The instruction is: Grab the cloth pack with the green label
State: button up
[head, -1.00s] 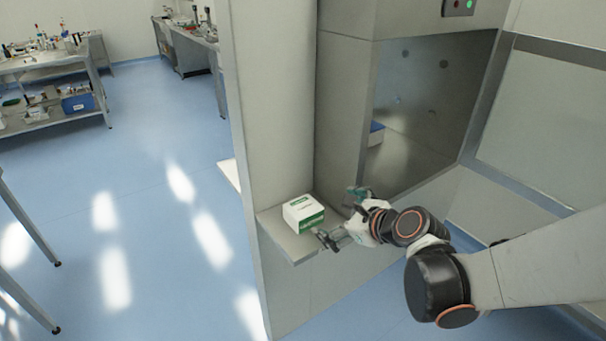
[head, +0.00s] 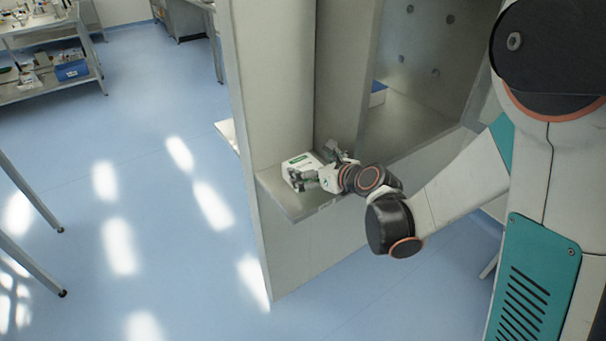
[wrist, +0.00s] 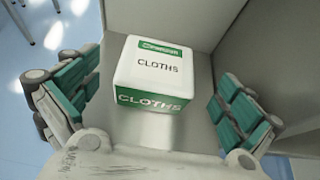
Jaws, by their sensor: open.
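The cloth pack (wrist: 155,72) is a white box with green bands and the word CLOTHS on its top and front, seen in the wrist view. In the head view the pack (head: 298,164) sits on a small grey shelf (head: 290,205), partly hidden by my gripper. My gripper (head: 320,163) is open, with its fingers at the pack's near side. In the wrist view my gripper (wrist: 155,100) has one finger to the left and one to the right of the pack, with a gap on both sides. Neither finger visibly touches it.
A tall grey panel (head: 255,100) stands at the shelf's left, and a cabinet wall rises behind it. The blue floor at left is mostly clear, with benches beyond.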

aim_at(306, 167)
jog(key=b+x, duration=0.1)
jog(key=x, duration=0.1)
jog(key=b+x, duration=0.1)
jog(key=x, duration=0.1)
jog(key=shift+s+f, duration=0.1)
jog(key=shift+f, duration=0.25)
jog(key=shift+w+a+f, duration=0.15)
jog(key=shift+w+a, duration=0.2)
jog(key=shift+w, duration=0.05)
jog(key=c, duration=1.3)
